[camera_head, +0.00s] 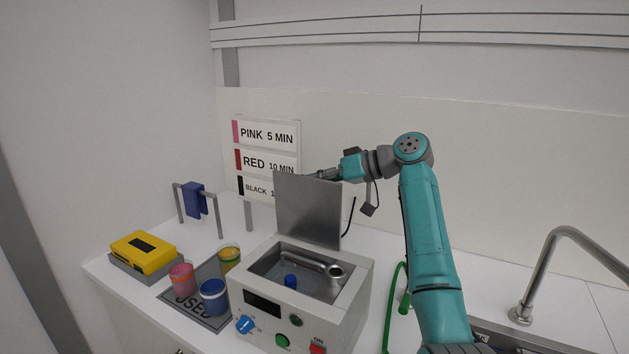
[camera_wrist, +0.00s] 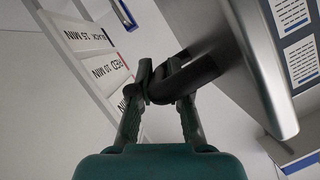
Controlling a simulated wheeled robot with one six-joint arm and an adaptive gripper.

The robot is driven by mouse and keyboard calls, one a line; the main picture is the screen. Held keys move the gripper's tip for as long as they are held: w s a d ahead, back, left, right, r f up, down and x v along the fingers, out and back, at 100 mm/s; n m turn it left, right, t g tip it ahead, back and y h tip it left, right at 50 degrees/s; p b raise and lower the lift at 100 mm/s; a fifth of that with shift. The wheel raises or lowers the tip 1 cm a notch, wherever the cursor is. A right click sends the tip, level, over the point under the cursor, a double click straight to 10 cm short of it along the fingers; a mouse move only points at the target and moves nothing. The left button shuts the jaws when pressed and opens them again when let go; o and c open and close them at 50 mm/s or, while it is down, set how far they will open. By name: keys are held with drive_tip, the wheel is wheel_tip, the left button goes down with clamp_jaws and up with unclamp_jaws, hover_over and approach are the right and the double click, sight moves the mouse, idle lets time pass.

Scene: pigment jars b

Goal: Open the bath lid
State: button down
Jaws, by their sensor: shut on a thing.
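The grey bath lid (camera_head: 308,212) stands upright, raised at the back of the bath (camera_head: 340,318). The bath's basin is uncovered and shows a metal fitting (camera_head: 335,272) and a small blue-topped thing (camera_head: 291,281) inside. My gripper (camera_head: 326,174) is at the lid's top edge, partly hidden behind it. In the wrist view my gripper (camera_wrist: 160,84) is shut on the black lid handle (camera_wrist: 192,78), which joins the lid's face (camera_wrist: 245,50).
A pink jar (camera_head: 182,279), a blue jar (camera_head: 214,297) and a yellow jar (camera_head: 229,258) stand on the grey mat (camera_head: 205,318) at left. A yellow device (camera_head: 143,252) lies beyond. A sign (camera_head: 267,150) is behind; a green hose (camera_head: 392,305) and tap (camera_head: 540,275) are right.

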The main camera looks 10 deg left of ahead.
drive_tip(key=shift+w+d+f, duration=0.25)
drive_tip(key=shift+w, duration=0.25)
drive_tip(key=c, duration=1.1)
unclamp_jaws()
drive_tip(key=shift+c, duration=0.2)
drive_tip(key=shift+d, duration=0.1)
drive_tip(key=v, duration=1.1)
drive_tip(key=shift+d+r, duration=0.15)
drive_tip(key=shift+d, duration=0.2)
